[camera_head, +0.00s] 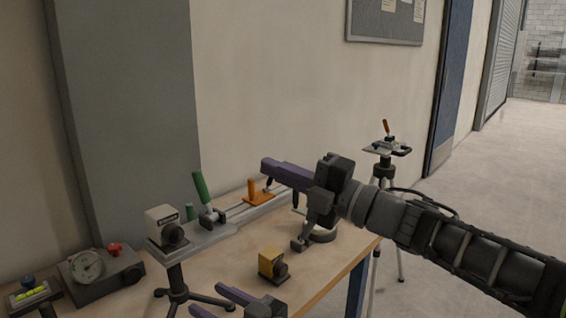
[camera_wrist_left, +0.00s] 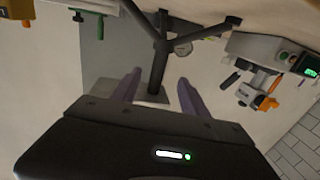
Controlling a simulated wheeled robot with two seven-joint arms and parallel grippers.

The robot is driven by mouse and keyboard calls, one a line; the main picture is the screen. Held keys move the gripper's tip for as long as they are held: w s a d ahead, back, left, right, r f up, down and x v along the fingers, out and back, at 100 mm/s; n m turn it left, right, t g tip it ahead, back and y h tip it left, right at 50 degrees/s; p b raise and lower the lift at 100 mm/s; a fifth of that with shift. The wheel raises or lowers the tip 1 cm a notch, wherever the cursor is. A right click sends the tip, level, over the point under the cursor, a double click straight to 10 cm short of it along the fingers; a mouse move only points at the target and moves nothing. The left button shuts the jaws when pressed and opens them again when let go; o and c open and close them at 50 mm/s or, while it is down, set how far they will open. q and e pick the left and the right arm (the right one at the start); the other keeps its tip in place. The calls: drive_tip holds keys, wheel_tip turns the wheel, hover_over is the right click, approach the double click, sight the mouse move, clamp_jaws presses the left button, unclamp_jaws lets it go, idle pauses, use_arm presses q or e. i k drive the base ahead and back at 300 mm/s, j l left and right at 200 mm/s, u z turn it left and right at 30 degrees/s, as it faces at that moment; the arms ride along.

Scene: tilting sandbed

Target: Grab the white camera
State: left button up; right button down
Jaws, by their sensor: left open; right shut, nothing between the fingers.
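The white camera (camera_head: 162,222), a small boxy body with a dark lens, sits upright on a grey plate on top of a small black tripod (camera_head: 176,280) on the table. My left gripper (camera_head: 212,300) is open at the bottom of the head view, in front and to the right of the tripod, apart from the camera. In the left wrist view its two purple fingers (camera_wrist_left: 160,92) stand either side of the tripod column (camera_wrist_left: 158,70) as seen; the white camera cannot be made out there. My right gripper (camera_head: 266,165) is shut and empty above the table's right part.
A yellow camera (camera_head: 271,262) stands on the table right of the tripod. A grey gauge box (camera_head: 100,268) is at left. A green-handled clamp (camera_head: 202,188) and an orange-handled piece (camera_head: 252,190) are behind. Another tripod (camera_head: 385,170) stands beyond the table.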

sight(165, 232)
drive_tip(key=k+l, duration=0.15)
drive_tip(key=l, duration=0.25)
drive_tip(key=k+l, duration=0.15)
drive_tip(key=l, duration=0.25)
drive_tip(key=k+l, duration=0.15)
drive_tip(key=l, duration=0.25)
